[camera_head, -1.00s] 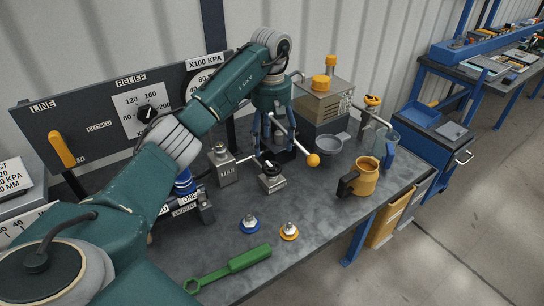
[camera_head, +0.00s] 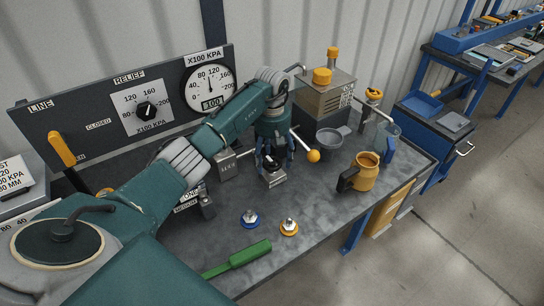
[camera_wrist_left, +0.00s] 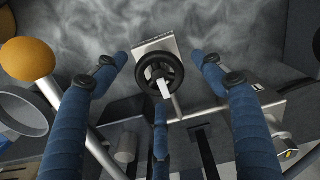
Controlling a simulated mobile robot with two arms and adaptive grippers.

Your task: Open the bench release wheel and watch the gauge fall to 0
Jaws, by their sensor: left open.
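The release wheel is a small black handwheel (camera_wrist_left: 160,70) on a square metal block (camera_head: 274,180) on the bench. My left gripper (camera_head: 273,156) is just above it, pointing down. In the left wrist view, its blue fingers (camera_wrist_left: 159,66) are spread open, with the wheel between their tips and no clear contact. In the head view the fingers partly hide the wheel. The round white gauge (camera_head: 209,82) on the back panel has its needle pointing roughly upward, near the 100 region. A small readout below the dial seems to show 100. My right gripper is not in view.
A lever with an orange ball (camera_head: 313,156) stands close to the right of my left gripper. A grey cup (camera_head: 329,142), an orange mug (camera_head: 365,174), two couplers (camera_head: 289,227) and a green-handled tool (camera_head: 250,253) are on the bench. The front middle is fairly clear.

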